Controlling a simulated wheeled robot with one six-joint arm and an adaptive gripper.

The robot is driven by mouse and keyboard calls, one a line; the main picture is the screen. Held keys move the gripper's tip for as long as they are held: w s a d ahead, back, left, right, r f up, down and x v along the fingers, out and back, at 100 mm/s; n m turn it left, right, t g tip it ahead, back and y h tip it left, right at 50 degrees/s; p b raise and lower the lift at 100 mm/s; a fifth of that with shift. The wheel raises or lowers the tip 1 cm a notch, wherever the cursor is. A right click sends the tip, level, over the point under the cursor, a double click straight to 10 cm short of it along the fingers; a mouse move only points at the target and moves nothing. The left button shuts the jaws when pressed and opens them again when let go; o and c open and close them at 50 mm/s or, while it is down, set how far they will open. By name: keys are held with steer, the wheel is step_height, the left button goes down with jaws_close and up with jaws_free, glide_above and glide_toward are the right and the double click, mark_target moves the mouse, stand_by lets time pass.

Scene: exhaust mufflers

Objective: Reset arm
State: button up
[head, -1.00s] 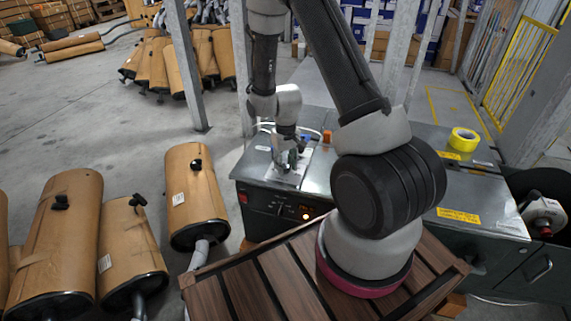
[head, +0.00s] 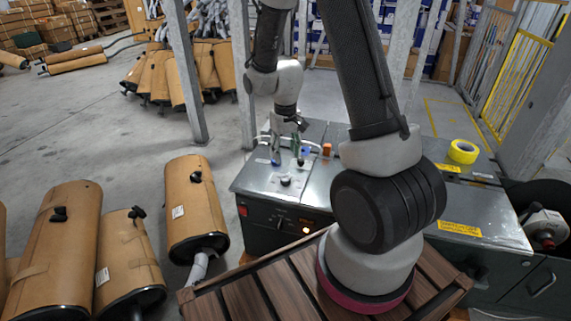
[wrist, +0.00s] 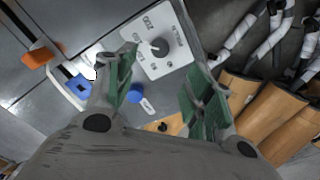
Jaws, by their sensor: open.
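My gripper (head: 287,158) is above the grey metal machine bench (head: 262,183) in the head view. In the wrist view my gripper (wrist: 160,100) shows its two green-padded fingers spread apart with nothing between them. Beyond the fingertips is a white dial plate with a dark knob (wrist: 158,47). The knob also shows on the bench top in the head view (head: 286,181), below my gripper and apart from it. My arm rises from a slatted brown wooden base at the front.
Cardboard-wrapped mufflers (head: 193,205) stand on the floor at the left. A blue part (wrist: 135,93) and an orange part (wrist: 40,57) lie beyond the fingers. A yellow tape roll (head: 463,151) sits on the bench's right. Metal posts (head: 187,75) rise behind. Open floor lies at the left.

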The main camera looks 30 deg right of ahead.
steer(key=shift+r, duration=0.6)
steer(key=shift+s, duration=0.1)
steer(key=s+r+t, duration=0.4)
steer(key=s+r, duration=1.8)
steer(key=r, duration=0.4)
steer(key=shift+s+d, duration=0.3)
steer(key=shift+d, duration=0.05)
